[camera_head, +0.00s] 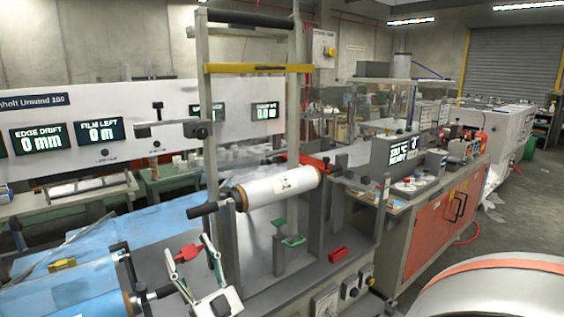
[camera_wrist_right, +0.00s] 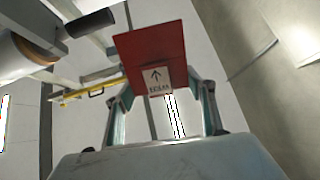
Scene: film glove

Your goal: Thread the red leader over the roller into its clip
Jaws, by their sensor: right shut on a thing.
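My right gripper (camera_head: 204,250) is at the lower left of centre in the head view. It is shut on the red leader (camera_head: 187,254), a flat red tab. In the right wrist view, the leader (camera_wrist_right: 150,48) stands above the gripper (camera_wrist_right: 160,88), between its fingers, with a white arrow label facing the camera. A white roller (camera_head: 282,186) on a frame is above and right of the gripper, apart from it. A small red piece (camera_head: 338,254) lies on the machine deck at right; I cannot tell whether it is the clip. My left gripper is not in view.
A green handle-like piece (camera_head: 292,240) stands below the white roller. Upright posts carry a yellow crossbar (camera_head: 258,68) above it. A blue roll (camera_head: 95,305) is at lower left, close to my gripper. A display panel (camera_head: 130,120) stands behind.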

